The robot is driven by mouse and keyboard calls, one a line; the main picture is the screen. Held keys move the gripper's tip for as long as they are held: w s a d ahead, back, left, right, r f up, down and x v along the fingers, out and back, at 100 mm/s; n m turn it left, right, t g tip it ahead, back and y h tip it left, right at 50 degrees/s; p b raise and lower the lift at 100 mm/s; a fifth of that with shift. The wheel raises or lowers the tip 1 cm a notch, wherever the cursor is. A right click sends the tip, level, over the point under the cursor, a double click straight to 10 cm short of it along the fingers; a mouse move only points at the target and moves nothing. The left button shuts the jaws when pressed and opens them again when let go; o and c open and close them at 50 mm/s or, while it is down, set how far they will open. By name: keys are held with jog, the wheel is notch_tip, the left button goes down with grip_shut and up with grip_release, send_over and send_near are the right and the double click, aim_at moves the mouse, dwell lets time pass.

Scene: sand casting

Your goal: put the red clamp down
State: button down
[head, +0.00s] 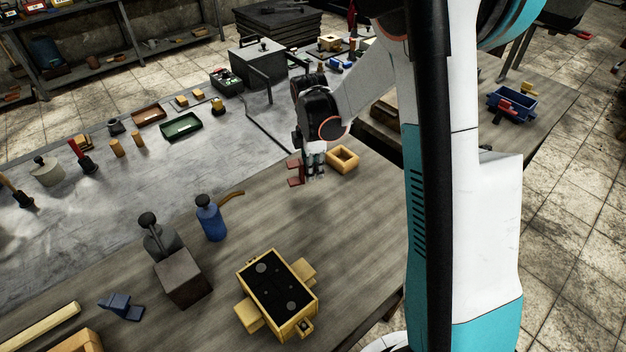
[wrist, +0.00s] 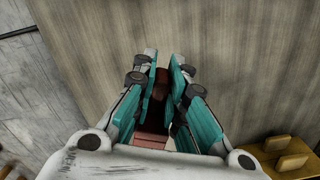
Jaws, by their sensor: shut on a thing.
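The red clamp (head: 295,172) is in my gripper (head: 314,168) in the head view, beside the small open wooden frame. In the wrist view, the dark red clamp (wrist: 157,108) shows between the teal fingers of my gripper (wrist: 169,84), which are shut on it. The fingers hide part of the clamp. The wooden table (head: 350,215) lies below. I cannot tell whether the clamp touches the table.
The small wooden frame (head: 342,159) is close to the right of my gripper. A blue bottle (head: 211,218), a grey block (head: 183,277) and a wooden moulding box with black sand (head: 277,285) stand nearer the front. Bare tabletop lies between them and my gripper.

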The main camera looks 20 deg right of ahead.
aim_at(313, 188)
jog(key=shift+f+b, duration=0.5)
jog(key=shift+f, duration=1.35)
jog(key=shift+f, duration=0.1)
jog(key=c, duration=1.6)
grip_release()
